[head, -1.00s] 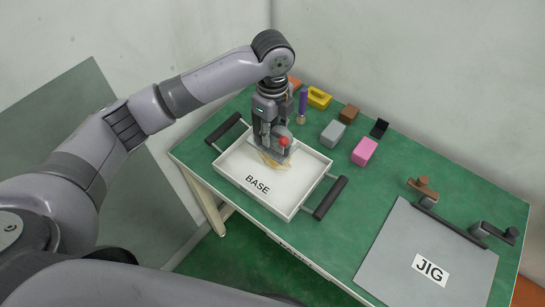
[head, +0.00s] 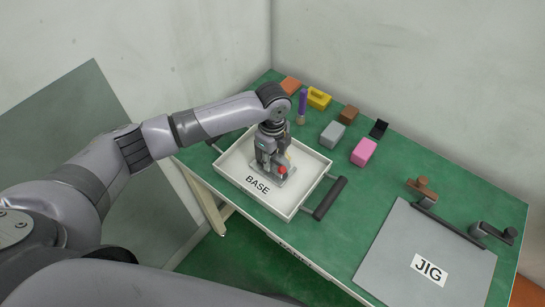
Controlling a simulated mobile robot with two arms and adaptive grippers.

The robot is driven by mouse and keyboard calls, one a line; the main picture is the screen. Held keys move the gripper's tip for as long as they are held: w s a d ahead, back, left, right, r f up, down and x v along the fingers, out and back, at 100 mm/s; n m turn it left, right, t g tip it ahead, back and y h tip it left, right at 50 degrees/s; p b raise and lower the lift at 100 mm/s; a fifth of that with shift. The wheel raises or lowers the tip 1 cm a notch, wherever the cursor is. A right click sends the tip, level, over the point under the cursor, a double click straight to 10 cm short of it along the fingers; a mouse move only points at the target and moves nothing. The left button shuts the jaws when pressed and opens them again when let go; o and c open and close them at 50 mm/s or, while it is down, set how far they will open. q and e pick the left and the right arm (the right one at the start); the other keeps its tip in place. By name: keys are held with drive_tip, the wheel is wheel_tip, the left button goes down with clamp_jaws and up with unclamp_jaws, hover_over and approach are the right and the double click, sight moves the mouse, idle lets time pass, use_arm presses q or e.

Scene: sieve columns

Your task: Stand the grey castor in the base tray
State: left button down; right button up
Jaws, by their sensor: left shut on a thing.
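The white base tray (head: 237,178), labelled BASE, sits on the left part of the green table. My left gripper (head: 272,163) points down into the tray and is shut on the grey castor (head: 285,178), which has a red round part on its near side. A small yellowish patch shows beside the gripper. My right gripper is not in view.
Behind the tray stand an orange block (head: 290,84), a purple-handled tool (head: 302,105), a yellow block (head: 319,97), a brown block (head: 348,115), a grey block (head: 332,134), a pink block (head: 363,152) and a black piece (head: 379,129). The grey JIG plate (head: 400,255) lies at the right.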

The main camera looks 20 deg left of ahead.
use_arm(q)
drive_tip(key=c, duration=1.2)
unclamp_jaws()
drive_tip(key=shift+f, duration=0.1)
wheel_tip(320, 180, up, 12)
drive_tip(key=shift+r, duration=0.15)
